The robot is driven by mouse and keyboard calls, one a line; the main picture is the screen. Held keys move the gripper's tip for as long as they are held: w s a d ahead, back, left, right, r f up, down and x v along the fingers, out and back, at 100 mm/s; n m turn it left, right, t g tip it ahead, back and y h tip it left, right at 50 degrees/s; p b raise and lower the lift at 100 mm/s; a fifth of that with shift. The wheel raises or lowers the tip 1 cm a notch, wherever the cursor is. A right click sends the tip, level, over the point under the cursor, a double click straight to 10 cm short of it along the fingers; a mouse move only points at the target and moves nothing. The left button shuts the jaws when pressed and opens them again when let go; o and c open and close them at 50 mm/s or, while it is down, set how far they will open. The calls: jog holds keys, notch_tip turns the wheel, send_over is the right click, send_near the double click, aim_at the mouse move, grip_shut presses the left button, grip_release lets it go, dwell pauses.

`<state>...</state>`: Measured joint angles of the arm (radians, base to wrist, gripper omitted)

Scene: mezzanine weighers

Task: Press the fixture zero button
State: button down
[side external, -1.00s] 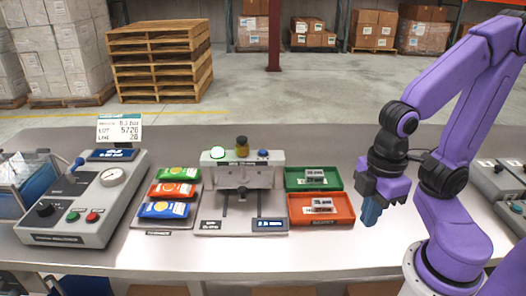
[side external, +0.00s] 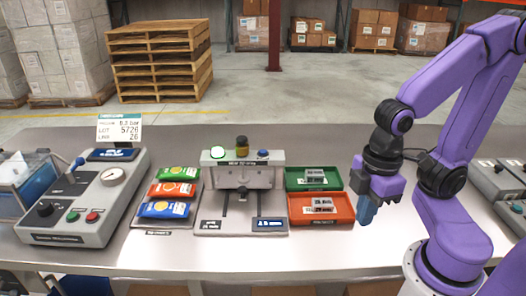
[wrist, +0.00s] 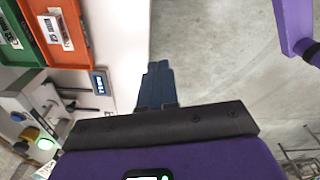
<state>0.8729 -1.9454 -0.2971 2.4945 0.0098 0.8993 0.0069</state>
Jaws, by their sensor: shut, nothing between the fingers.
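The grey fixture (side external: 240,173) stands mid-table in the side external view. On its top are a lit green-white button or lamp (side external: 217,152) at the left, a dark and yellow knob (side external: 242,142) in the middle and a blue button (side external: 263,154) at the right. I cannot read which one is marked zero. My gripper (side external: 366,213) is shut and empty, pointing down, to the right of the fixture and beyond the red tray. In the wrist view its blue fingers (wrist: 155,85) are together, and part of the fixture (wrist: 30,112) shows at lower left.
A green tray (side external: 338,186) and a red tray (side external: 346,220), each holding labelled blocks, lie between fixture and gripper. Coloured packets (side external: 172,190) lie left of the fixture. A grey control console (side external: 75,232) stands further left. The table front (side external: 200,258) is clear.

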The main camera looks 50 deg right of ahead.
jog(key=w+a+r+m+t+y, duration=0.15)
jog(key=w+m, duration=0.45)
jog(key=w, duration=0.7)
jog(key=w+a+r+m+t+y, duration=0.1)
jog(key=w+a+m+t, duration=0.35)
jog(key=w, duration=0.75)
notch_tip(320, 180, up, 4)
jog(key=m+t+h, duration=0.3)
jog(key=m+h, duration=0.2)
jog(key=m, duration=0.8)
send_over(266, 152)
jog(key=shift+a+n+y, duration=0.1)
jog(key=shift+n+y, duration=0.15)
jog(key=shift+f, duration=0.1)
jog(key=shift+f, duration=4.4)
jog(key=shift+f, duration=0.4)
